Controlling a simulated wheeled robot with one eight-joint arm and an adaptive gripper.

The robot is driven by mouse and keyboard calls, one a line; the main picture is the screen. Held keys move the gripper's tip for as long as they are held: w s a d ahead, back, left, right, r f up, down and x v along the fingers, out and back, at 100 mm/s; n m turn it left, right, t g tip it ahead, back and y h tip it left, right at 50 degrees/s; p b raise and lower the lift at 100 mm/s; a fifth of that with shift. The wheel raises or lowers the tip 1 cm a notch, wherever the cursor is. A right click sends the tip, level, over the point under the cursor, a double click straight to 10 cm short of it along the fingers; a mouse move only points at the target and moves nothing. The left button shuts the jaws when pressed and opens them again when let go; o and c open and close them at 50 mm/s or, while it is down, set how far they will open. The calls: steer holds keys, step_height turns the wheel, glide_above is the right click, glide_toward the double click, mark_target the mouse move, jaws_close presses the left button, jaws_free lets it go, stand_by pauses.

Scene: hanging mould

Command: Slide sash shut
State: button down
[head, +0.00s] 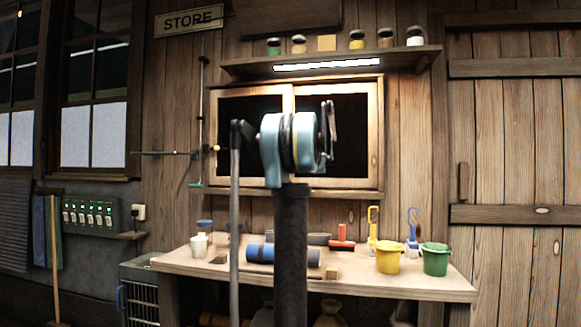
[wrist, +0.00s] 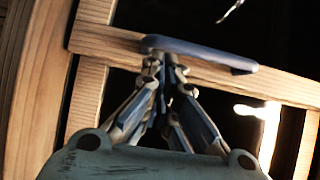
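The wooden-framed sash window (head: 289,88) is above the bench in the head view, with two dark openings side by side. I cannot tell glass from open gap there. My arm stands in front of it and hides its lower middle. In the wrist view, a pale wooden rail (wrist: 105,40) crosses the picture and carries a dark blue bar handle (wrist: 215,57). My gripper (wrist: 165,68) has its fingertips close together at the handle's left end, just below it in the picture. Whether they touch or hold the handle is unclear. In the head view my gripper is hidden behind my arm.
The bench (head: 380,287) below holds a blue roll (head: 282,254), a yellow bucket (head: 388,259) and a green bucket (head: 435,259). A shelf (head: 400,60) with several jars and a lit strip hangs above the window. A thin upright rod (head: 200,120) stands left of the window.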

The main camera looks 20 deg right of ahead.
steer(key=s+d, duration=0.3)
steer(key=s, duration=0.9)
steer(key=s+a+f+n+g+y, duration=0.25)
steer(key=s+a+f+n, duration=0.2)
steer(key=a+f, duration=0.4)
steer(key=s+a+f+n+g+y, duration=0.1)
steer(key=s+a+f+n+g, duration=0.2)
steer(key=s+a+f, duration=0.55)
steer(key=s+a+f+n+g+y, duration=0.1)
steer(key=s+a+f+n+g, duration=0.2)
steer(key=a+f, duration=0.6)
steer(key=s+a+f+n+g+h, duration=0.1)
steer(key=s+a+f+n+g, duration=0.45)
steer(key=s+f, duration=0.7)
steer(key=s+d+f+n+g+h, duration=0.1)
steer(key=s+f+h, duration=0.3)
steer(key=s+f, duration=1)
steer(key=shift+s+d+n+g, duration=0.4)
steer(key=shift+s+d, duration=0.3)
steer(key=shift+s, duration=0.25)
steer(key=shift+w+f, duration=0.1)
steer(key=shift+f, duration=0.05)
